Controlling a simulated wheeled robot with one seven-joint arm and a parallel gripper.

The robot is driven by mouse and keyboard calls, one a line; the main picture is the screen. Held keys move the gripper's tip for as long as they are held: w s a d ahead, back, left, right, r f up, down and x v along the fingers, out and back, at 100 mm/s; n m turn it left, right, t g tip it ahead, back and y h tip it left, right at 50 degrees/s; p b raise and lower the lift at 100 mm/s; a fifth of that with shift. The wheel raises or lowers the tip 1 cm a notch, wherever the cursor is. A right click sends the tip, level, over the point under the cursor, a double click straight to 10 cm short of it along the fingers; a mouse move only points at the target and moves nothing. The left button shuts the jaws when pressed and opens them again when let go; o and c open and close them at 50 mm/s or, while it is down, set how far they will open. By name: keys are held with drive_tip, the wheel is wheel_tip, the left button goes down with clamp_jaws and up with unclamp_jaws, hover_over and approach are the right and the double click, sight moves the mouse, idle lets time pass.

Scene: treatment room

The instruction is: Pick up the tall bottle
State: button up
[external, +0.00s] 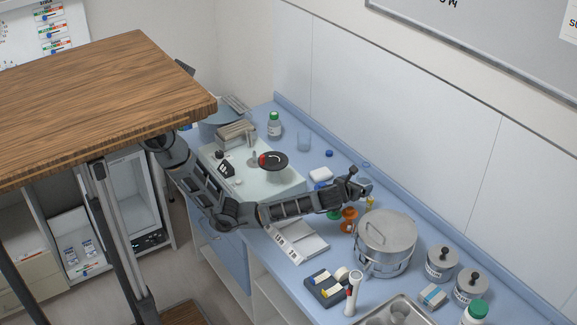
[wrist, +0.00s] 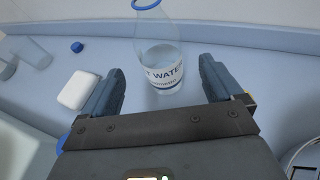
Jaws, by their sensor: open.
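The tall bottle is clear, with a white label reading WATER and a blue ring at its neck. In the wrist view the bottle (wrist: 160,52) stands upright on the blue counter, framed between my two fingers. My gripper (wrist: 162,75) is open, with a gap on each side of the bottle. I cannot tell how far the bottle sits between the fingertips. In the external view my gripper (external: 357,184) is low over the counter near the wall. The bottle is mostly hidden behind it there; a blue ring (external: 366,164) shows just past it.
A white block (external: 321,175) and a blue cap (external: 330,153) lie left of my gripper. An orange item (external: 349,214) and a large steel pot (external: 386,238) stand close in front and to the right. A clear beaker (external: 303,141) stands farther left. The wall is just behind.

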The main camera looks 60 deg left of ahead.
sight(361, 181)
drive_tip(key=shift+x, duration=3.6)
drive_tip(key=c, duration=1.1)
drive_tip(key=shift+c, duration=0.5)
drive_tip(key=shift+r, duration=0.25)
